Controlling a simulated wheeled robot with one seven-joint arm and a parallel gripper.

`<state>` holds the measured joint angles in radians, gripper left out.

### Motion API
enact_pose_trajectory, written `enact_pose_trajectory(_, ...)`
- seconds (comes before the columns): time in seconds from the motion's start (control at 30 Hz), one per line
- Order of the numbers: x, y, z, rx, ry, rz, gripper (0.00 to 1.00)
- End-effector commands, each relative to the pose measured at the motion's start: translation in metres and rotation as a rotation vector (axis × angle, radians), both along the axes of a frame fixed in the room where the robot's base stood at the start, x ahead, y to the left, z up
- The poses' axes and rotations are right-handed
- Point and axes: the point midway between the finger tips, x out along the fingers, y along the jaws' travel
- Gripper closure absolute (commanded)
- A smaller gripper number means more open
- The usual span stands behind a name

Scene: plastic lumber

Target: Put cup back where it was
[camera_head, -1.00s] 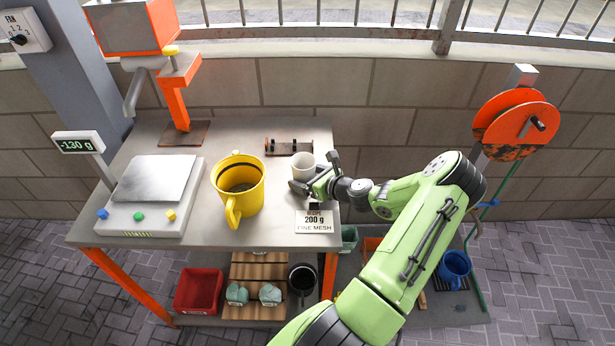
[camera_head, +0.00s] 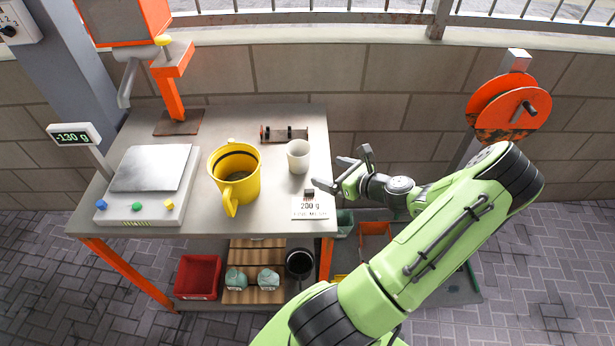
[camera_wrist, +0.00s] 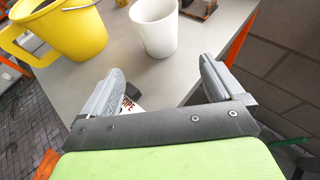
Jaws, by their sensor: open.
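A small white cup (camera_head: 298,156) stands upright on the grey table near its right edge. It also shows in the wrist view (camera_wrist: 155,28), beyond the fingertips and apart from them. My gripper (camera_head: 343,176) is open and empty, just right of the cup at the table's right edge. In the wrist view its two fingers (camera_wrist: 160,82) are spread wide with bare table between them.
A scale (camera_head: 150,184) reading -130 g is on the left of the table (camera_head: 270,225). A "200 g" recipe card (camera_head: 310,207) lies at the front right. A small rack (camera_head: 284,133) is behind the cup. An orange reel (camera_head: 510,112) stands at right.

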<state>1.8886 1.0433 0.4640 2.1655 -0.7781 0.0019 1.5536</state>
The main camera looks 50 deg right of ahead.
Motion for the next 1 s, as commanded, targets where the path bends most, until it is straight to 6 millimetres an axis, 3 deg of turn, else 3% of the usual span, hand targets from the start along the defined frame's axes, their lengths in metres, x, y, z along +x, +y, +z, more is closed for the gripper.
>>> enact_pose_trajectory(0.17, 0.012, 0.016, 0.004, -0.072, 0.05, 0.102, 0.05)
enact_pose_trajectory(0.33, 0.048, 0.097, 0.027, -0.467, 0.264, 0.616, 0.05)
enact_pose_trajectory(0.53, 0.051, 0.188, 0.074, -1.01, 0.416, 1.236, 0.05)
enact_pose_trajectory(0.67, 0.035, 0.238, 0.114, -1.363, 0.438, 1.564, 0.05)
enact_pose_trajectory(0.8, 0.003, 0.286, 0.158, -1.735, 0.391, 1.838, 0.05)
enact_pose_trajectory(1.0, -0.059, 0.327, 0.2, -2.187, 0.195, 2.071, 0.05)
